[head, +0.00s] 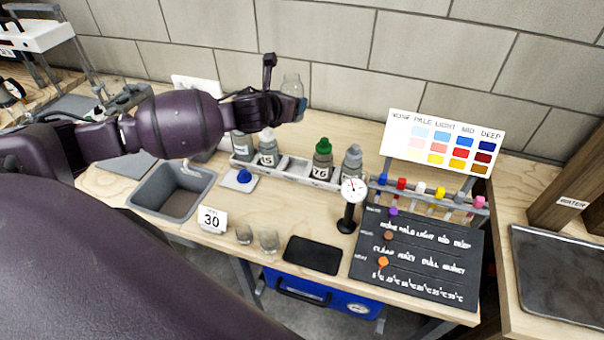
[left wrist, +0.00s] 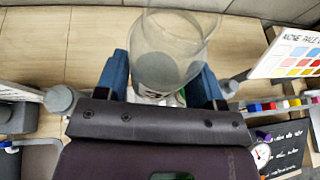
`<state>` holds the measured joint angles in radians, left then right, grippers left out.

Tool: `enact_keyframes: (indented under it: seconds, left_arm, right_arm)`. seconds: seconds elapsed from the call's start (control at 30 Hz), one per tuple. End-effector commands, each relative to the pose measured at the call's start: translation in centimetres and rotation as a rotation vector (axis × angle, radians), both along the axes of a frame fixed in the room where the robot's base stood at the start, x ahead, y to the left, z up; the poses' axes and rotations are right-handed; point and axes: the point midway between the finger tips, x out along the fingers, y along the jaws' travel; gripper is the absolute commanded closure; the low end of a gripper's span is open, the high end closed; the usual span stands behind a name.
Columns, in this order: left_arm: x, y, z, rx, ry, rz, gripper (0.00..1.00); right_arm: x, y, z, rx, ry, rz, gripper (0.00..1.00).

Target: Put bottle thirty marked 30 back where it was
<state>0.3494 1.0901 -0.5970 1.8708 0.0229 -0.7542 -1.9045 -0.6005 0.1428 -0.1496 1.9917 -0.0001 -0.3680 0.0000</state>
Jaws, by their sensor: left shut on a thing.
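My left gripper (head: 300,108) reaches over the rack toward the wall and is shut on a clear bottle (head: 291,84). In the left wrist view the clear bottle (left wrist: 168,50) stands between the two blue fingertips (left wrist: 160,80), with a grey surface inside; its label is mostly hidden, so I cannot read its number. The pale rack (head: 294,170) below holds a bottle marked 15 (head: 268,150), a green-capped bottle marked 70 (head: 322,162) and a grey-capped bottle (head: 352,162). An empty slot shows between 15 and 70. A card marked 30 (head: 212,219) stands at the front. My right gripper is out of view.
A blue cap (head: 244,176) sits on a white pad beside a grey basin (head: 172,192). Two small glasses (head: 256,237), a black mat (head: 313,255), a dial gauge (head: 353,190), a dark marker board (head: 420,250) and a colour chart (head: 443,145) occupy the bench.

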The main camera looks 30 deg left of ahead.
Motion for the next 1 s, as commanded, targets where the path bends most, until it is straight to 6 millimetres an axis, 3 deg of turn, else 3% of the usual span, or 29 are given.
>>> enact_keyframes:
  seconds: [0.17,0.73,1.0]
  left_arm:
    - [0.1,-0.5,-1.2,-0.002,0.001,-0.033,0.76]
    - [0.0,-0.6,-13.3,-0.004,0.002,-0.031,0.76]
    - [0.1,-0.5,-15.6,-0.001,-0.002,-0.033,0.76]
  right_arm:
    - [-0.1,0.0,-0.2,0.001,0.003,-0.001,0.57]
    - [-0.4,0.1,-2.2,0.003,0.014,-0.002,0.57]
    - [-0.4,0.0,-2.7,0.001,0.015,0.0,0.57]
